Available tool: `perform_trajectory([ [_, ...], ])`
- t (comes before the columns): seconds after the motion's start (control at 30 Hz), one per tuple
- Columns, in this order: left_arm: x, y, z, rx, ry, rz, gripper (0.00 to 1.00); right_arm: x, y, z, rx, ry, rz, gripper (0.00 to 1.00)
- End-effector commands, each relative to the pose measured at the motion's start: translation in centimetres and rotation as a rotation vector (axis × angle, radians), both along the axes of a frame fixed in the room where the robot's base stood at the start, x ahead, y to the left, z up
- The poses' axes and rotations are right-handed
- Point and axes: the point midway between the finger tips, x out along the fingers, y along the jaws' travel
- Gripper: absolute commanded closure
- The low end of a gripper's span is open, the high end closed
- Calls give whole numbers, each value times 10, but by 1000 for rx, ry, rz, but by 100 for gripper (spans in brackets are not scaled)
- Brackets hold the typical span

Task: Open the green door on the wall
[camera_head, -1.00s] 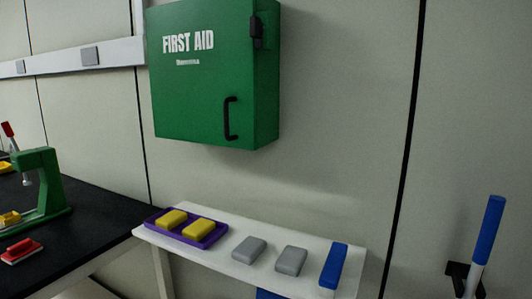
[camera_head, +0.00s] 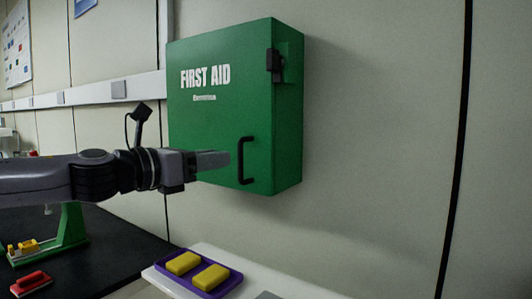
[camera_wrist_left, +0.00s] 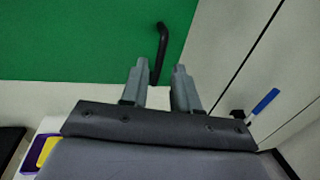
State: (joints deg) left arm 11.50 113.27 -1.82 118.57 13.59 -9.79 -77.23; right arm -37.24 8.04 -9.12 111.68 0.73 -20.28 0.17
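The green door (camera_head: 205,115) is the front of a wall box marked FIRST AID, and it looks shut. Its black handle (camera_head: 243,160) is an upright bar at the lower right of the door. A black latch (camera_head: 274,64) sits on the box's right side. My left gripper (camera_head: 228,160) points right, just left of the handle in the head view. In the left wrist view my left gripper (camera_wrist_left: 160,72) is open with a gap between its fingers. The handle (camera_wrist_left: 160,45) shows ahead, in line with that gap, and its lower end reaches between the fingertips. My right gripper is not in view.
A white shelf (camera_head: 285,283) below holds a purple tray (camera_head: 225,288) with yellow blocks. A black table (camera_head: 110,250) at left carries a green press (camera_head: 72,228) and a red item (camera_head: 31,283). The wall right of the box is bare.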

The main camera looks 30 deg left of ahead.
Motion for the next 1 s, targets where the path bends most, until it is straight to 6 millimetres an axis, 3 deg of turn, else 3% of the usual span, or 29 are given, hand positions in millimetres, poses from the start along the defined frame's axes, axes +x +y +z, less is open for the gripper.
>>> perform_trajectory([
  [0.27, 6, -2, 3, 21, -5, 1, 70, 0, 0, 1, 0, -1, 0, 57],
  [1.0, 52, -15, 2, 20, -3, 2, 70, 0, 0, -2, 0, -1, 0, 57],
])
